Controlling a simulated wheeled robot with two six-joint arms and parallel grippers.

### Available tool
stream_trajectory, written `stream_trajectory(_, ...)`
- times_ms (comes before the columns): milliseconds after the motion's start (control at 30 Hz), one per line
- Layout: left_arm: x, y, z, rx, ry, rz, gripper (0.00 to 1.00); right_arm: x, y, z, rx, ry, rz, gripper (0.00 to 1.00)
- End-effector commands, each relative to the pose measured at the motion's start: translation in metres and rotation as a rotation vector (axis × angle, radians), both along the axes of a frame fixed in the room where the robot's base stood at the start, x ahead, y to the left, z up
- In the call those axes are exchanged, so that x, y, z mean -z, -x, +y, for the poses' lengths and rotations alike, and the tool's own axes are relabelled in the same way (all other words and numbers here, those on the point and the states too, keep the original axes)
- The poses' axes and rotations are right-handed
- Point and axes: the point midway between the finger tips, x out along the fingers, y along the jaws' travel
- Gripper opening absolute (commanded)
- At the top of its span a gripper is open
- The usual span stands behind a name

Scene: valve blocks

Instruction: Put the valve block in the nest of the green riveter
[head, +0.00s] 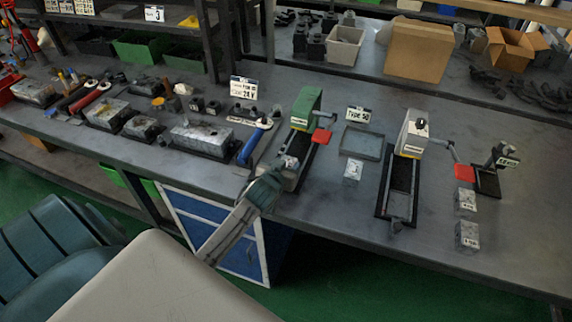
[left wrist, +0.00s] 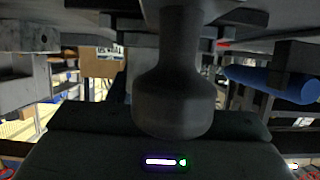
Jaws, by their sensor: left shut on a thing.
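The green riveter (head: 307,108), with a red lever pad (head: 321,136), stands on the bench at centre. A small grey valve block (head: 289,162) shows at the front of its base; whether it is seated in the nest is too small to tell. My left gripper (head: 266,184) is at the front end of that base and hides part of it. In the left wrist view a dark rounded knob (left wrist: 174,98) fills the middle, close to the camera; my left gripper seems shut on it. My right gripper is not in view.
A white riveter (head: 414,132) stands to the right. A grey tray (head: 361,143) and a loose block (head: 352,171) lie between the riveters. Two more blocks (head: 466,200) (head: 467,235) are at the right. A blue-handled tool (head: 252,143) lies left of the green riveter.

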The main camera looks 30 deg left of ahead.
Motion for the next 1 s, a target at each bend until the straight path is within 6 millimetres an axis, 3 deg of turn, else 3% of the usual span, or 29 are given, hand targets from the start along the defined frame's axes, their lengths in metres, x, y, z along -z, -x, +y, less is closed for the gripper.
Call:
stream_trajectory(33, 0.001, 0.0, 0.0, 0.0, 0.0, 0.001, 0.49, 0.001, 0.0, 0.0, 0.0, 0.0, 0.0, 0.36)
stream_trajectory(133, 0.001, 0.0, 0.0, 0.0, 0.0, 0.001, 0.67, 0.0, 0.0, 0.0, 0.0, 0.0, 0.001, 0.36)
stream_trajectory(533, -0.003, 0.006, -0.001, 0.0, 0.0, 0.001, 0.67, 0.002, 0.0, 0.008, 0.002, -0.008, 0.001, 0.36)
stream_trajectory(1000, -0.036, 0.085, -0.021, 0.001, 0.0, 0.0, 0.67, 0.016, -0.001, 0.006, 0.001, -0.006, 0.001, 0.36)
